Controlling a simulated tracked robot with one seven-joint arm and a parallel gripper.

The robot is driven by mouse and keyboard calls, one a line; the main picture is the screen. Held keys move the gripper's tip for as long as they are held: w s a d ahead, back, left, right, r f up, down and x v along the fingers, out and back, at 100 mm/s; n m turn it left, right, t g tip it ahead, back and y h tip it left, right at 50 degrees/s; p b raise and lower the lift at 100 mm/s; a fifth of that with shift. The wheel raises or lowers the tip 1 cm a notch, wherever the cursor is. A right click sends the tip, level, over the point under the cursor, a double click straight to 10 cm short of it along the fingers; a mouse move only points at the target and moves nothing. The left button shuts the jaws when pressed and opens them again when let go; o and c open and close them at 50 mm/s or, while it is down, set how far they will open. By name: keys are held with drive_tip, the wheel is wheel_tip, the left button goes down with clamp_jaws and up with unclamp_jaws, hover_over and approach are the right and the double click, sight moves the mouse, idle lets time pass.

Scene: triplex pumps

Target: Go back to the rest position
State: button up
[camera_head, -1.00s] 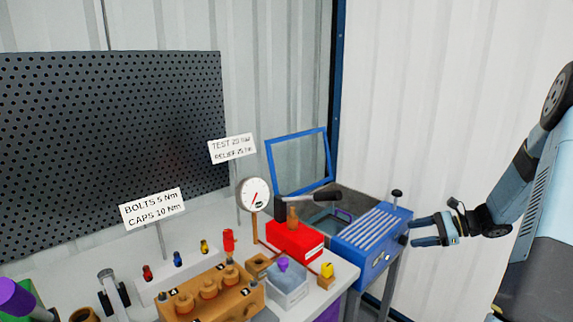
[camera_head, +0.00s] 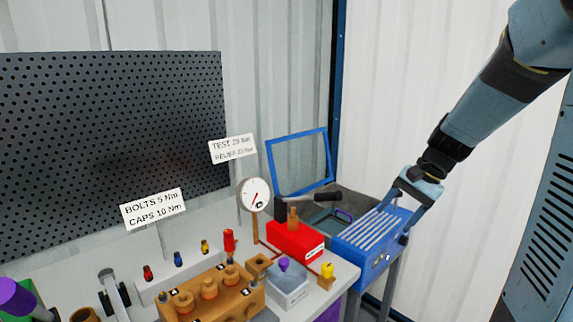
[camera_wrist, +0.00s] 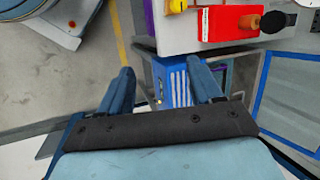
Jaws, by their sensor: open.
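My gripper (camera_head: 405,213) is in the head view at the right, above the right end of the blue ribbed box (camera_head: 372,238). Its two fingers point down and stand apart, with nothing seen between them. In the wrist view my gripper (camera_wrist: 160,92) shows both fingers spread, with the blue box (camera_wrist: 172,80) below and beyond them. I cannot tell whether a finger touches the box. My arm reaches down to it from the upper right.
The bench holds a red pump (camera_head: 296,241), a dial gauge (camera_head: 254,195), an orange block (camera_head: 210,293) and two signs. A blue frame (camera_head: 298,162) stands open behind the blue box. The white wall (camera_head: 440,80) is behind my arm.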

drive_tip(key=s+a+r+n+t+h, duration=0.1)
drive_tip(key=s+r+n, duration=0.3)
drive_tip(key=s, duration=0.4)
drive_tip(key=s+a+r+n+t+h, duration=0.1)
drive_tip(key=s+r+n+t+h, duration=0.2)
drive_tip(key=s, duration=0.5)
drive_tip(key=shift+s+a+r+n+t+h, duration=0.3)
drive_tip(key=shift+a+r+n+h, duration=0.1)
drive_tip(key=shift+r+h, duration=0.15)
